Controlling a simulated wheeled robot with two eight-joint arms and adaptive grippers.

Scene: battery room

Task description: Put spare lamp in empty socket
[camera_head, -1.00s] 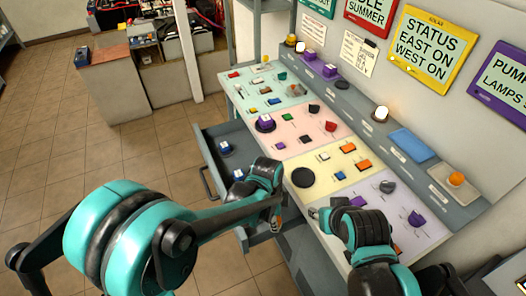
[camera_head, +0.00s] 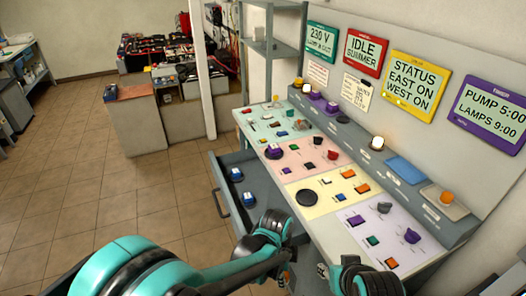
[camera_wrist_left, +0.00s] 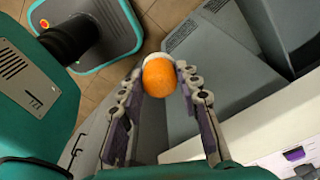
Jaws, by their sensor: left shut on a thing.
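My left gripper (camera_wrist_left: 160,85) is shut on an orange lamp (camera_wrist_left: 158,76) with a whitish end, held between its two fingertips in the left wrist view. In the head view my left gripper (camera_head: 284,272) is low in the picture, in front of the console's near edge, and its fingers and lamp are mostly hidden. My right gripper (camera_head: 324,272) is at the bottom edge beside it, and its jaws are too small to read. A glowing lamp (camera_head: 377,143) stands on the console's raised ledge. I cannot pick out an empty socket.
The sloped console (camera_head: 335,222) holds coloured panels with several knobs and switches. A blue tray (camera_head: 407,169) and a tan tray (camera_head: 437,206) with an orange piece (camera_head: 447,198) lie on the ledge. An open drawer (camera_head: 222,192) juts out left. The floor (camera_head: 150,200) further left is clear.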

